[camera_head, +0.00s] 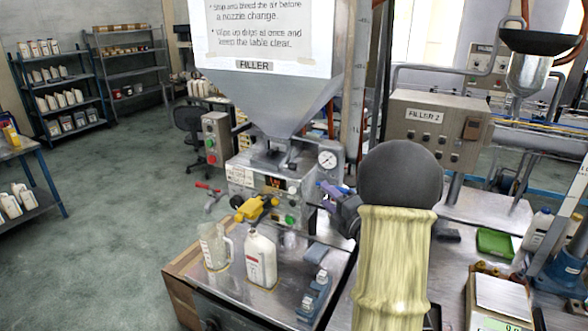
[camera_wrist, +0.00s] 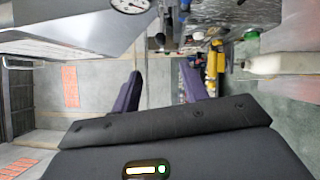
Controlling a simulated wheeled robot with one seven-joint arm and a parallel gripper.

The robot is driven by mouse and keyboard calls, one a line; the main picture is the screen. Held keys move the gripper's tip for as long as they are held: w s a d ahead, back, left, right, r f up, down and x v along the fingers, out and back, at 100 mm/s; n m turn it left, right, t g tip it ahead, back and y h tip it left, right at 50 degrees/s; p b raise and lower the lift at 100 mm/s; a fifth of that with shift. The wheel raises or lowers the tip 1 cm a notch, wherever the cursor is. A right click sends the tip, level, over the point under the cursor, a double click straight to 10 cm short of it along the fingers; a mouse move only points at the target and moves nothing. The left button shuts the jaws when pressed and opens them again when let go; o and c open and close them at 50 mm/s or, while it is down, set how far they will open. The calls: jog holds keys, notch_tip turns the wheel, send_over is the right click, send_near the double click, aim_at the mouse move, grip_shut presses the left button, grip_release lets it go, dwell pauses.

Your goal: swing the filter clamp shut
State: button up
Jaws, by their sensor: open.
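The filler (camera_head: 262,170) stands in the middle of the head view, with a hopper above and a control panel on its front. A yellow fitting (camera_head: 257,207) sticks out of its front, and a red-handled lever (camera_head: 208,187) is on its left side. I cannot tell for certain which part is the filter clamp or how it stands. My gripper (camera_head: 330,193) is at the filler's right front, right of the yellow fitting and apart from it. In the wrist view my gripper's purple fingers (camera_wrist: 161,72) are spread with nothing between them. The yellow fitting (camera_wrist: 212,66) shows beyond, right of the fingers.
A clear jug (camera_head: 214,247) and a white bottle (camera_head: 261,259) stand on the table below the yellow fitting. A blue-grey fixture (camera_head: 314,300) is to their right. A pressure gauge (camera_head: 327,159) is just above my gripper. Filler 2 (camera_head: 434,130) stands at the right.

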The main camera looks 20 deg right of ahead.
aim_at(294, 167)
jog(key=shift+w, duration=0.1)
jog(key=w+p, duration=0.3)
jog(key=w, duration=0.2)
jog(key=w+a+p, duration=0.1)
jog(key=w+p, duration=0.1)
jog(key=w, duration=0.4)
jog(key=w+a+r+p, duration=0.1)
jog(key=w+p, duration=0.2)
jog(key=w, duration=0.3)
jog(key=shift+w+r+p, duration=0.1)
jog(key=shift+p, duration=0.25)
grip_shut()
